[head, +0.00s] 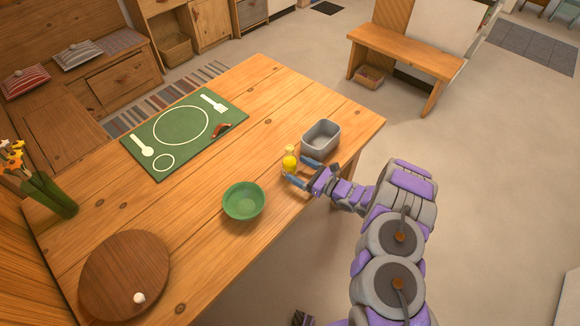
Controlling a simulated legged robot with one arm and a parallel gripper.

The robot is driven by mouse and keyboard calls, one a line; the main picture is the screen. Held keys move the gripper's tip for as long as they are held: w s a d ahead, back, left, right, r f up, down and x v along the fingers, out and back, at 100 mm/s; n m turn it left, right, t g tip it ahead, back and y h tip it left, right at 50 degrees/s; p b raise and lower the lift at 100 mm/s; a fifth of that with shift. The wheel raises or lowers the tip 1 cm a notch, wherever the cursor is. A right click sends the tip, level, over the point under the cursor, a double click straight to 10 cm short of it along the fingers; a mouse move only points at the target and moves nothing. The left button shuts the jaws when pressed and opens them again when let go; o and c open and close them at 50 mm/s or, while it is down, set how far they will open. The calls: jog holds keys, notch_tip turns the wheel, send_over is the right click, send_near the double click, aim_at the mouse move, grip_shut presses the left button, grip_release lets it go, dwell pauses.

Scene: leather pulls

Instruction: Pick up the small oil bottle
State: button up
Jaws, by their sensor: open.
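The small oil bottle (290,161) is yellow with a narrower neck and stands upright on the wooden table near its right edge. My gripper (300,170) is open, with its blue-tipped fingers on either side of the bottle or very close to it. One finger shows beyond the bottle to the upper right and one in front of its lower part. I cannot tell whether either finger touches it. The base of the bottle is partly hidden by the near finger.
A grey metal tin (320,139) stands just right of the bottle, close to my gripper. A green bowl (243,201) is to the lower left. A green place mat (183,133), a round wooden board (124,276) and a vase (50,194) are farther left. Bare table lies between.

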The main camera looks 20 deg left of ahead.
aim_at(285, 160)
jog(key=x, duration=0.2)
jog(key=b+x, duration=0.1)
jog(key=x, duration=0.1)
jog(key=b+x, duration=0.1)
jog(key=x, duration=0.1)
jog(key=shift+a+r, duration=0.2)
jog(key=shift+r, duration=0.2)
jog(key=shift+c, duration=0.5)
jog(key=c, duration=1.2)
jog(key=shift+r, duration=0.1)
